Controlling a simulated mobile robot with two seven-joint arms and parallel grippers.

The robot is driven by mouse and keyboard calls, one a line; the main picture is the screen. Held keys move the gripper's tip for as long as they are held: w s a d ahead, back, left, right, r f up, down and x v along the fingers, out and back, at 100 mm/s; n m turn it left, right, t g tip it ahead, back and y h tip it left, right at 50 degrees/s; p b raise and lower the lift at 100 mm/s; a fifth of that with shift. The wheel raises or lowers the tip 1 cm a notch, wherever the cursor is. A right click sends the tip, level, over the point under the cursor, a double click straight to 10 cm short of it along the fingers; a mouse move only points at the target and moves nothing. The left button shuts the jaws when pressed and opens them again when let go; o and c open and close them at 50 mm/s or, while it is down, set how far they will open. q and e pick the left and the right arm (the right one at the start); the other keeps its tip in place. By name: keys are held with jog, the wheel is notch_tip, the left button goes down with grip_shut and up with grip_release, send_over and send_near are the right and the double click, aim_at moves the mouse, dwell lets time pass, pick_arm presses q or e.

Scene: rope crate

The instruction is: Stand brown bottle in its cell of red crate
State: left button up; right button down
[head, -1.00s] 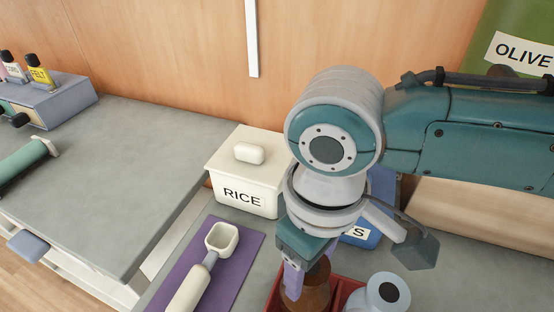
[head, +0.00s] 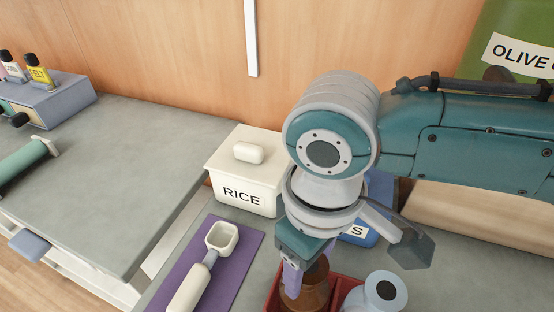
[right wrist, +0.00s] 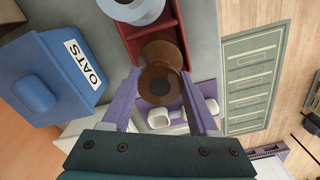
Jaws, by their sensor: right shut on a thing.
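The brown bottle (head: 316,285) is between the fingers of my right gripper (head: 291,277), which is shut on it. The bottle is at the left part of the red crate (head: 271,293) at the bottom of the head view. In the right wrist view the brown bottle (right wrist: 165,52) is seen from above, between the purple fingers, at the end of the red crate (right wrist: 167,22). The bottle looks about upright. Its base is hidden, so I cannot tell whether it rests on the crate floor. My left gripper is not in view.
A pale blue bottle (head: 382,292) stands at the crate, right of the brown one. A white RICE box (head: 243,183), a blue OATS box (right wrist: 50,80) behind my wrist, and a scoop (head: 205,270) on a purple mat (head: 240,250) are close by.

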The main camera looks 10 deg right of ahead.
jog(key=shift+c, duration=0.4)
grip_release()
jog(key=shift+r, duration=0.35)
notch_tip(320, 180, up, 8)
jog(key=shift+r+p, duration=0.25)
jog(key=shift+p, duration=0.65)
jog(key=shift+r, duration=0.35)
